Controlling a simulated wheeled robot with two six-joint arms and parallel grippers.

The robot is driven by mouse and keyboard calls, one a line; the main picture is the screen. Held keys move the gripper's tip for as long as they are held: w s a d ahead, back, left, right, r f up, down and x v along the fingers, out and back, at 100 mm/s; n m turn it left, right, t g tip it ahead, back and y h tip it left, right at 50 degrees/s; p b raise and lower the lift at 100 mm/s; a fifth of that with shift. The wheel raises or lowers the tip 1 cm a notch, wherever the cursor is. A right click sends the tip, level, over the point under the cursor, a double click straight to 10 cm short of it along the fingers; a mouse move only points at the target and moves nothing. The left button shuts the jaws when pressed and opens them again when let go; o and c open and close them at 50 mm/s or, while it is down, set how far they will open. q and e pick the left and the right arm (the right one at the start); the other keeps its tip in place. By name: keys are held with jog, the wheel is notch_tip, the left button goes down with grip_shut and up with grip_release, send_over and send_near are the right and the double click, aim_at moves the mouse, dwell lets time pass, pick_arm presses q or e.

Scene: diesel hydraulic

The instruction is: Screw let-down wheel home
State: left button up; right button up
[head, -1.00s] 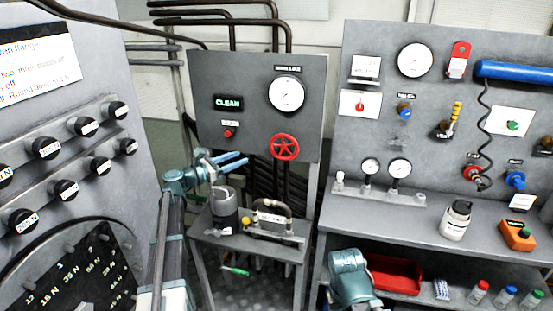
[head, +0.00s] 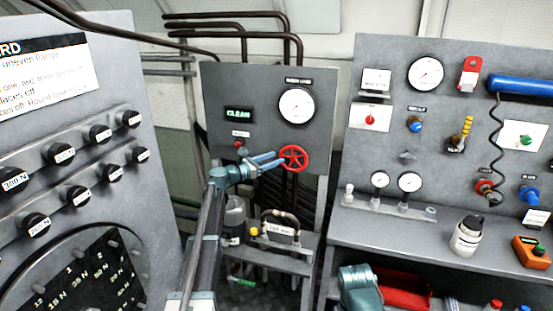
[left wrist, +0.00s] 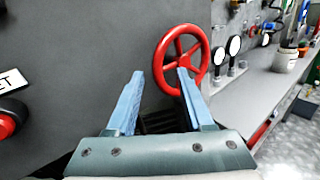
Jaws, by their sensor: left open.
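The red let-down wheel (head: 293,158) is a spoked handwheel on the lower right of the grey upright panel (head: 222,88). My left gripper (head: 279,160) is open with its blue fingers pointing at the wheel's left side. In the left wrist view the wheel (left wrist: 184,60) appears beyond and right of centre, with the right finger overlapping its lower part. The left finger stands clear to the wheel's left. I cannot tell whether a finger touches the rim. The fingers of my left gripper (left wrist: 160,76) hold nothing. My right gripper is out of view.
The panel carries a round gauge (head: 297,106), a lit CLEAN display (head: 240,114) and a red button (head: 239,143). Below is a small stand holding a jar (head: 234,214) and a handled block (head: 281,231). A bench with gauges and a white bottle (head: 466,236) stands right.

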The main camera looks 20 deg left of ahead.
pick_arm(q)
jog(key=shift+x, duration=0.8)
grip_shut()
